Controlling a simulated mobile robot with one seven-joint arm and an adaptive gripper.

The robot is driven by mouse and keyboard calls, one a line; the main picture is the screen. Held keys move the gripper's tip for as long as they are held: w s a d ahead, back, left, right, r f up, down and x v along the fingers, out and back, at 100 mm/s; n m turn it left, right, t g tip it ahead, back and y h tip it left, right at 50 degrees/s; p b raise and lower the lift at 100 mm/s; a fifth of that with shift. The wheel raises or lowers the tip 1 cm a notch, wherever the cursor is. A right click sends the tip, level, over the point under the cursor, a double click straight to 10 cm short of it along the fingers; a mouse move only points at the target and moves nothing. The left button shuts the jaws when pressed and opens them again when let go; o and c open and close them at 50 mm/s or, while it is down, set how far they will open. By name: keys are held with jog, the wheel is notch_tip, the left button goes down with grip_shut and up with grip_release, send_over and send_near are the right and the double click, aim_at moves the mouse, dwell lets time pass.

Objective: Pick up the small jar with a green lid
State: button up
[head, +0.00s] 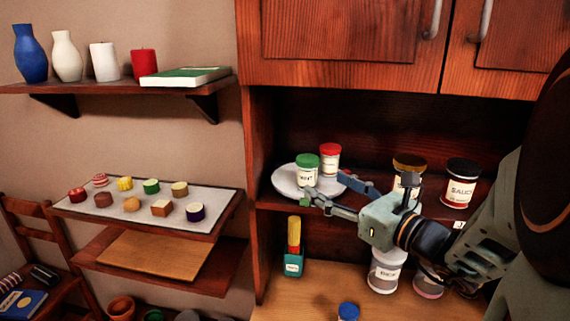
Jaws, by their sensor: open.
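The small jar with a green lid (307,171) stands upright on a pale round plate (287,187) on the cabinet shelf. It has a white label with dark lettering, partly legible. My gripper (322,190) is open, its two fingers pointing left toward the jar. The fingertips are at or near the jar's right side and lower front. I cannot tell whether they touch it or whether the jar is between them.
A red-lidded jar (329,158) stands close behind the green-lidded one. A dark-lidded jar (461,183) and a brown-lidded jar (408,165) are farther right. Below are a white jar (386,271), a teal holder (293,264) and a blue-lidded jar (348,311).

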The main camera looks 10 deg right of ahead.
aim_at(315, 165)
jog(key=shift+m+h, duration=0.3)
jog(key=shift+m, duration=0.1)
jog(key=w, duration=0.3)
jog(key=w+a, duration=0.1)
jog(key=w, duration=0.1)
jog(key=shift+a+r, duration=0.1)
jog(key=shift+r, duration=0.15)
jog(key=w, duration=0.1)
jog(key=w+p, duration=0.1)
jog(key=w, duration=0.1)
jog(key=w+a, duration=0.1)
jog(key=shift+w+a+r, duration=0.1)
jog(key=shift+w+r, duration=0.1)
jog(key=shift+r, duration=0.2)
jog(key=shift+w+a, duration=0.3)
jog(key=shift+w, duration=0.2)
jog(key=shift+c, duration=0.7)
jog(key=c, duration=1.4)
jog(key=shift+o, duration=0.2)
jog(key=shift+r+p, duration=0.1)
jog(key=shift+p, duration=0.25)
